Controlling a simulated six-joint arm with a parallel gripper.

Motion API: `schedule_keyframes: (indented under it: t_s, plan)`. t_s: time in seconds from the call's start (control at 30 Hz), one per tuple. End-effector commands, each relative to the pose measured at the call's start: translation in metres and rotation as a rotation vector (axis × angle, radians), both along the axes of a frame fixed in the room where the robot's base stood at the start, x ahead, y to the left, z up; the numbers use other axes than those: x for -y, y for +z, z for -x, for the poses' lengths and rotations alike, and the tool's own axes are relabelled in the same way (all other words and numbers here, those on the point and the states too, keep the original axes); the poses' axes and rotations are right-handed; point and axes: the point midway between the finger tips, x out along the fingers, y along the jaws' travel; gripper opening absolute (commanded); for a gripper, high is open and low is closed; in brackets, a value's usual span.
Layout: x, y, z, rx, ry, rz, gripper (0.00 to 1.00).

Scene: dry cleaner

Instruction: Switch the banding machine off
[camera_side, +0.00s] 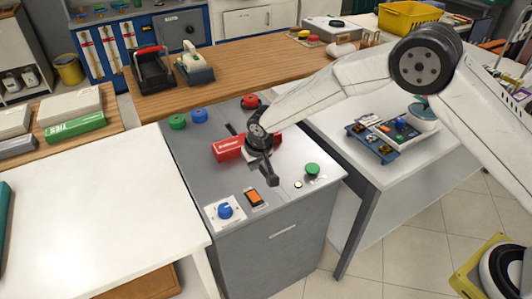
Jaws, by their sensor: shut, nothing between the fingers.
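The grey machine (185,165) stands in the middle of the side view. An orange rocker switch (254,197) on a dark plate sits near its front edge; which way it is pressed is too small to tell. Left of it is a blue rotary knob (225,211) on a white plate. My gripper (271,180) is shut and empty, pointing down above the top, behind and slightly right of the orange switch. It appears apart from the switch.
A red box (229,147) lies beside my wrist. A white table (90,220) is left; a side table with a blue tray (371,145) is right.

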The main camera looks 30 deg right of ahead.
Motion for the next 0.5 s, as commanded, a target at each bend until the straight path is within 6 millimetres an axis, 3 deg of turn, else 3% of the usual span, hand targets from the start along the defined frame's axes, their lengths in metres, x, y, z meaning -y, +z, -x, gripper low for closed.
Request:
schedule_keyframes:
  t_s: [0.2, 0.5]
  plan:
    - [0.0, 0.032, 0.003, 0.002, 0.001, -0.001, 0.0]
    - [0.0, 0.052, 0.006, -0.001, 0.001, 0.001, 0.0]
